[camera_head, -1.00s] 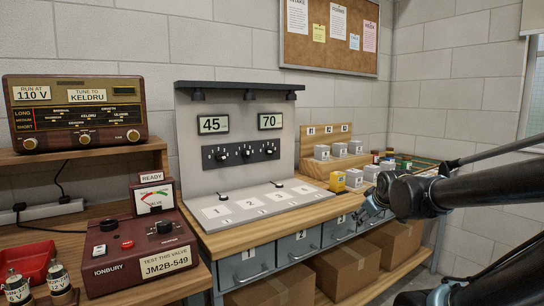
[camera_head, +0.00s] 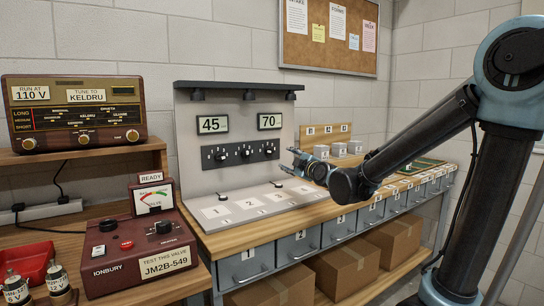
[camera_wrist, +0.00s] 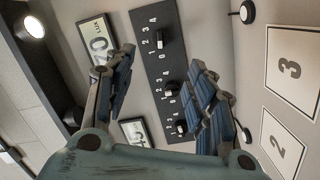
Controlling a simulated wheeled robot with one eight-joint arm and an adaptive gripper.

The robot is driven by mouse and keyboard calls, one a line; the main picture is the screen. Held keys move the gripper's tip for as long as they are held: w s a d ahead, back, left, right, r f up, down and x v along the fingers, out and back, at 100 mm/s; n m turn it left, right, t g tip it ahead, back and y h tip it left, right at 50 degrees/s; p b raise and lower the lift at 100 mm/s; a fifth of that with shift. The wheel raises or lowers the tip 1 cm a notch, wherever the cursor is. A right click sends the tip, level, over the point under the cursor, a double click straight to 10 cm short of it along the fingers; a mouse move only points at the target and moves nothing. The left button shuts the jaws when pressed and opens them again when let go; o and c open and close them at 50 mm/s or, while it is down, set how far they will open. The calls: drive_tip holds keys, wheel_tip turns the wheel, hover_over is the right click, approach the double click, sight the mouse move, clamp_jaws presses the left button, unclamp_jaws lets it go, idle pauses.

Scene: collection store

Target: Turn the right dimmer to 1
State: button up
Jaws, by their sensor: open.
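The black dimmer strip (camera_head: 240,154) is on the upright grey panel, with three knobs in a row. The right dimmer (camera_head: 269,152) is below the 70 display. In the wrist view the strip (camera_wrist: 150,65) appears turned sideways, and the right dimmer (camera_wrist: 160,41) is at the top, nearest the 70 display. Its exact setting is too small to read. My gripper (camera_head: 288,162) is open and empty, to the right of the right dimmer and apart from it.
The 45 display (camera_head: 213,124) and 70 display (camera_head: 270,121) sit above the strip. A lamp hood (camera_head: 240,87) tops the panel. The white numbered base (camera_head: 250,203) lies below.

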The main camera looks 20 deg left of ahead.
sight(272, 152)
drive_tip(key=x, duration=1.6)
drive_tip(key=shift+w+a, duration=0.15)
drive_tip(key=shift+w, duration=0.05)
drive_tip(key=c, duration=1.1)
